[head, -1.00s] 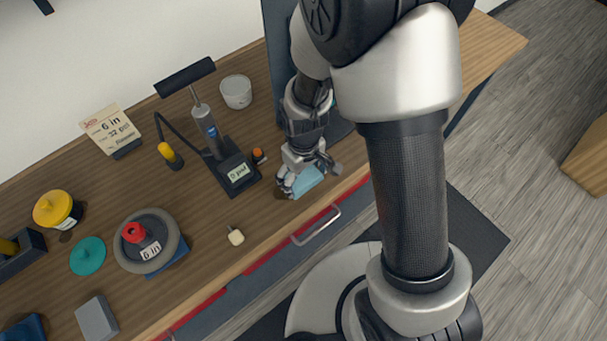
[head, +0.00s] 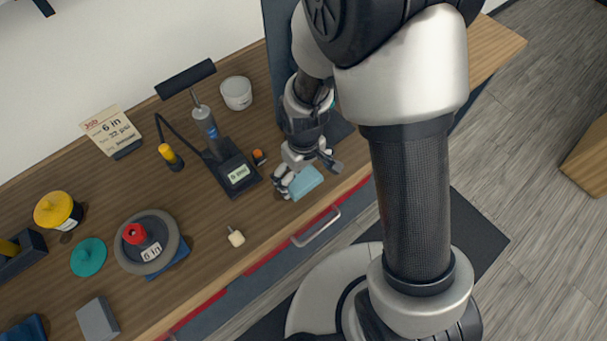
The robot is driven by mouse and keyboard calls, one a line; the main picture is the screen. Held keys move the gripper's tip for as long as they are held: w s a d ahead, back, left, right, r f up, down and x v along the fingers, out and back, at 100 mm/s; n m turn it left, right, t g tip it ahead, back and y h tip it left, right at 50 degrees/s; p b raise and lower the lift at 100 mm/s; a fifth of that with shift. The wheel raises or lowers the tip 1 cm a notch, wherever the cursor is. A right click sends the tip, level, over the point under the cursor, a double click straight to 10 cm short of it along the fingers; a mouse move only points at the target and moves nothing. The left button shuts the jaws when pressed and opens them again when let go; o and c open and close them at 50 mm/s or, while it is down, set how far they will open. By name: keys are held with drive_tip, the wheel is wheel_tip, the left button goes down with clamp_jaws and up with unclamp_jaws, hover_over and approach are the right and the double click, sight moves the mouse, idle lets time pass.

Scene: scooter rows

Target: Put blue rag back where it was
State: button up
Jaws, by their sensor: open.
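The blue rag (head: 306,182) is a small light-blue folded piece. It lies on the wooden bench near the front edge, right of the pump. My gripper (head: 308,176) is at the rag, pointing down, with its fingers spread to either side of it. The gripper is open. Whether the fingers touch the rag cannot be told from this view.
A floor pump (head: 227,160) stands left of my gripper, with a small orange-and-black item (head: 259,157) beside its base. A white tub (head: 236,93) stands behind. A wheel (head: 147,243) and teal lid (head: 88,257) are farther left.

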wheel_tip(320, 180, up, 11)
drive_tip(key=p, duration=0.3)
wheel_tip(320, 180, up, 12)
drive_tip(key=m+t, duration=0.2)
drive_tip(key=m, duration=0.1)
hover_over(304, 180)
drive_tip(key=s+d, duration=0.3)
drive_tip(key=d, duration=0.2)
drive_tip(key=s+d+r+m+t, duration=0.2)
drive_tip(key=s+d+r, duration=0.3)
drive_tip(key=s+r, duration=0.3)
drive_tip(key=shift+s+d+m+t, duration=0.3)
drive_tip(key=shift+s+m, duration=0.6)
drive_tip(key=shift+s, duration=0.2)
wheel_tip(304, 180, down, 2)
drive_tip(key=b, duration=0.2)
drive_tip(key=shift+f+b, duration=0.2)
drive_tip(key=shift+b, duration=0.1)
